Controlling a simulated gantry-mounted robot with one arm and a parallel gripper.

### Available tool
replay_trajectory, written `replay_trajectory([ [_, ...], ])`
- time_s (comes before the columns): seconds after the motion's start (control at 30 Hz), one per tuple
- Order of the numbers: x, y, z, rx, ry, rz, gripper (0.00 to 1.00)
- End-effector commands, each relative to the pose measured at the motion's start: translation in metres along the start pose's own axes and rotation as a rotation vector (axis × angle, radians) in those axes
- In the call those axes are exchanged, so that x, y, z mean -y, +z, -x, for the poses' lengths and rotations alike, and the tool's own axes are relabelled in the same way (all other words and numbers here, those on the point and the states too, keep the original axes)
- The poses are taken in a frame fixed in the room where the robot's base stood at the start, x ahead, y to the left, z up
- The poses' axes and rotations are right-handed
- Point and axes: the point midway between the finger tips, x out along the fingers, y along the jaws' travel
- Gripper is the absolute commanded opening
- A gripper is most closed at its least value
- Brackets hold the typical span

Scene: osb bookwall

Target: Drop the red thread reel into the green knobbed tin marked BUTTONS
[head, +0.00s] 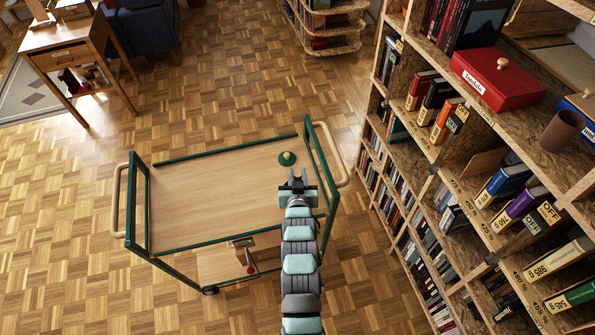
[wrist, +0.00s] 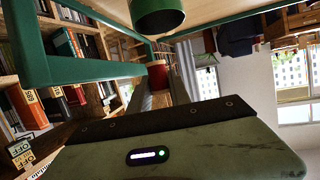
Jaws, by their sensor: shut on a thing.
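The green tin (head: 287,159) stands on the trolley's top, near its right end, and shows a pale knob from above. In the wrist view the green tin (wrist: 158,18) is at the upper edge, partly cut off; I cannot read any marking on it. My gripper (head: 297,176) is just in front of the tin in the head view. In the wrist view my gripper (wrist: 159,88) is shut on the red thread reel (wrist: 158,76), whose pale end shows. The reel is not visible in the head view.
The wooden trolley top (head: 210,190) has green rails and a raised green end frame (head: 322,165) close to my arm. The bookshelf (head: 450,170) stands to the right, with a red knobbed box (head: 498,80) and a brown cup (head: 560,132). The trolley's left half is clear.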

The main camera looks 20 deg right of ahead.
Motion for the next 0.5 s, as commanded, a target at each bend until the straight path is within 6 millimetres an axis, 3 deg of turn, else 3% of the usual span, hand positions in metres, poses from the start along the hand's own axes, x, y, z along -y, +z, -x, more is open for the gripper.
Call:
replay_trajectory([
  [0.3,0.0,0.004,-0.0016,0.001,0.0,0.0,0.0],
  [0.33,0.0,0.004,-0.0016,0.001,0.0,0.0,0.26],
  [0.5,0.0,0.0041,-0.0016,0.001,0.0,0.0,0.4],
])
